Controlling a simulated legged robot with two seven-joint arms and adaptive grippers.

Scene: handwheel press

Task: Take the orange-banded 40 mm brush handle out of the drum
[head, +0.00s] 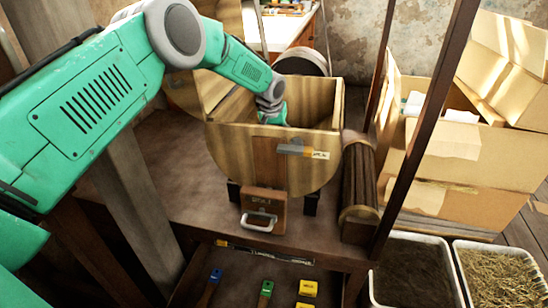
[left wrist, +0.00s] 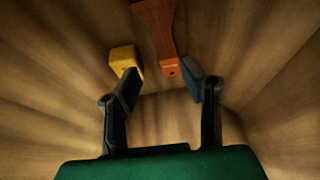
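The wooden drum (head: 222,140) stands on the bench with its top open. My left arm reaches down into it; the wrist shows at the opening, and the fingers are hidden by the drum wall in the head view. In the left wrist view my left gripper (left wrist: 164,84) is open and empty inside the drum. A brown handle with an orange end band (left wrist: 171,67) lies just ahead, its orange end between the fingertips in the picture. I cannot tell whether a finger touches it. A yellow block-like end (left wrist: 124,58) shows beside the left fingertip. My right gripper is not in view.
The drum's wooden walls (left wrist: 50,90) surround the gripper closely. A dark post (head: 428,125) stands right of the drum. A dark ribbed roller (head: 359,185) is beside it. Cardboard boxes (head: 480,160) and white tubs (head: 455,285) stand at right. Blue, green and yellow-ended pieces (head: 266,288) lie below the bench.

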